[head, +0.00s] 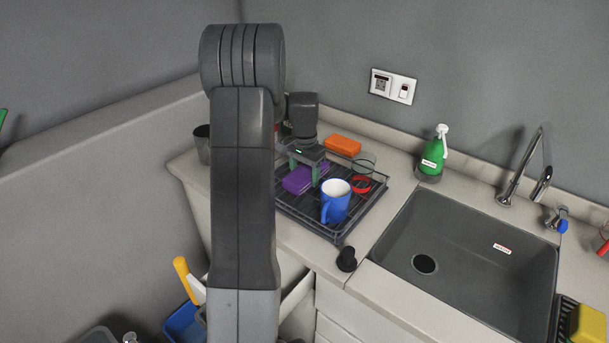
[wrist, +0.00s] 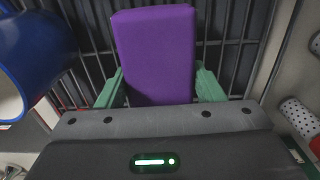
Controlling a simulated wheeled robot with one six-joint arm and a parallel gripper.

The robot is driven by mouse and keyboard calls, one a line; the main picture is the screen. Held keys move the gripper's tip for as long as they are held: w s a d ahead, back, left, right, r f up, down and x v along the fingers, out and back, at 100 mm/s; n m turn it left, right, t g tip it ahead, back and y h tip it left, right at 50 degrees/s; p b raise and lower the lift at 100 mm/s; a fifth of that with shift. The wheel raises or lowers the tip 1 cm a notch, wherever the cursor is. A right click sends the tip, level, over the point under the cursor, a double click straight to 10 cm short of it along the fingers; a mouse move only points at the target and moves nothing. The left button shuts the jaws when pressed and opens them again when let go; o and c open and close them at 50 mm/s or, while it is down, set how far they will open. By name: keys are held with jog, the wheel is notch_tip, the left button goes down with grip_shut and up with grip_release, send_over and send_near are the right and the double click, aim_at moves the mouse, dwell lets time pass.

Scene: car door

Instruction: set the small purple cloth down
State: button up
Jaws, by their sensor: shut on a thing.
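The small purple cloth (wrist: 154,52) is a thick, block-like purple piece. In the wrist view it sits between the two green fingers of my gripper (wrist: 160,88), which is shut on it. Behind it are the dark bars of the dish rack (wrist: 240,40). In the head view the purple cloth (head: 297,180) shows at the rack's left part, under my gripper (head: 304,170). I cannot tell whether its underside touches the rack bars. My arm hides part of the counter to the left.
A blue mug (head: 335,203) stands in the rack near the cloth, with a red ring-like item (head: 361,185) beside it. An orange block (head: 342,145) lies behind the rack. A dark cup (head: 202,144) stands at left. The sink (head: 465,258) and green bottle (head: 434,155) are right.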

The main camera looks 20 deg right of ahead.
aim_at(304, 171)
jog(key=shift+f, duration=0.55)
jog(key=shift+f, duration=0.35)
jog(key=o, duration=0.9)
jog(key=shift+r, duration=0.1)
notch_tip(304, 171, up, 12)
jog(key=shift+r+b, duration=0.25)
jog(key=shift+b, duration=0.15)
